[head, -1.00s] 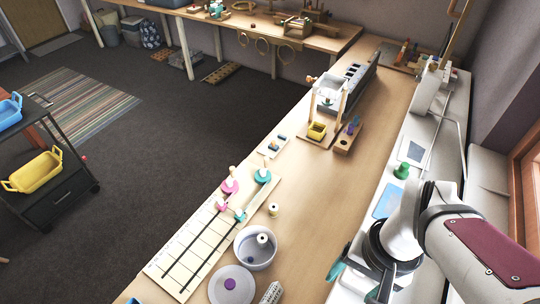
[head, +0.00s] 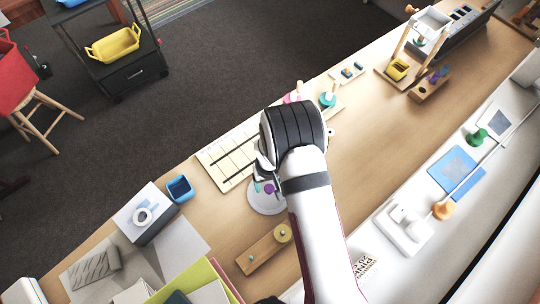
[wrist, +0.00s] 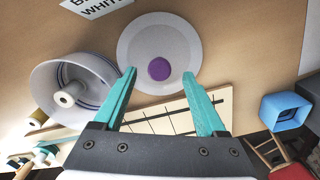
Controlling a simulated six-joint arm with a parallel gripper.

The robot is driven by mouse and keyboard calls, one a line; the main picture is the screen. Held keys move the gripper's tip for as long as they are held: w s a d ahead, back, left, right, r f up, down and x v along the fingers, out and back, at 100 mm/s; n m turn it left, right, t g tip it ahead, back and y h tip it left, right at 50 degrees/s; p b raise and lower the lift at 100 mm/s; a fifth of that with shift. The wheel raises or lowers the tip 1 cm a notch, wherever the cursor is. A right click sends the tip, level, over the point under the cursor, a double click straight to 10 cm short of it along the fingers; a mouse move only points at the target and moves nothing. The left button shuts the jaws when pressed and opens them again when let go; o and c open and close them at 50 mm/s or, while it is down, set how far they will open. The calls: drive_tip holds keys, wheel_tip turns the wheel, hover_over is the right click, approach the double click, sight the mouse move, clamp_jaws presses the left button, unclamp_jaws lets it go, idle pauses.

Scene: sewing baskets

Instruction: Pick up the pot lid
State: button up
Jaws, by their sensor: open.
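The pot lid (wrist: 137,45) is a pale grey disc with a round purple knob (wrist: 159,69). It lies flat on the wooden table. In the head view the lid (head: 264,206) is partly covered by my gripper (head: 264,187). In the wrist view my gripper (wrist: 159,75) is open, with one teal finger to each side of the knob in the picture. Nothing is held between the fingers. I cannot tell how high the fingertips are above the lid.
A white pot (wrist: 43,83) with a spool inside stands close beside the lid. A ruled board (head: 222,160) and a small blue basket (head: 180,190) are near. A wooden strip with a yellow disc (head: 262,249) lies in front. A printed sign (wrist: 98,6) is near the lid.

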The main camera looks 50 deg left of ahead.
sight(269, 188)
wheel_tip(269, 188, down, 4)
drive_tip(key=shift+a+f, duration=0.1)
drive_tip(key=shift+f, duration=0.1)
clamp_jaws()
